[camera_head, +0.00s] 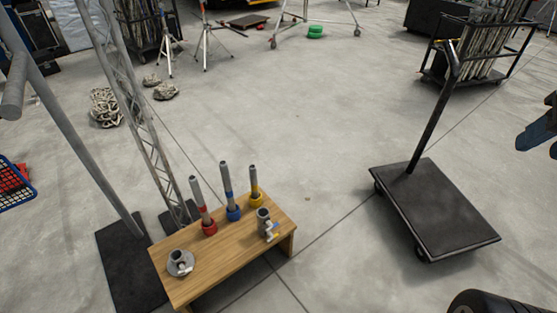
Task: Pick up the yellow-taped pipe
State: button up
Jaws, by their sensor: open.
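The yellow-taped pipe (253,181) is a short grey tube with a yellow band. It stands upright in a yellow ring holder (256,200) at the far right of a small wooden bench (215,258). My gripper (536,140) shows only in part at the right edge of the picture. It is open, with nothing seen between its fingers, and is far to the right of the bench and apart from the pipe.
A blue-taped pipe (227,178) and a red-taped pipe (198,194) stand left of it. A pipe fitting with a yellow handle (265,222) and a round flange (180,263) share the bench. A black cart (440,213) stands right; truss and poles stand left. Floor between is clear.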

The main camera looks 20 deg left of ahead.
aim_at(252, 168)
jog(key=u, duration=0.3)
jog(key=i, duration=1.25)
jog(key=u, duration=0.5)
jog(key=k, duration=0.75)
jog(key=u, duration=0.1)
jog(key=i, duration=0.85)
jog(key=u, duration=0.55)
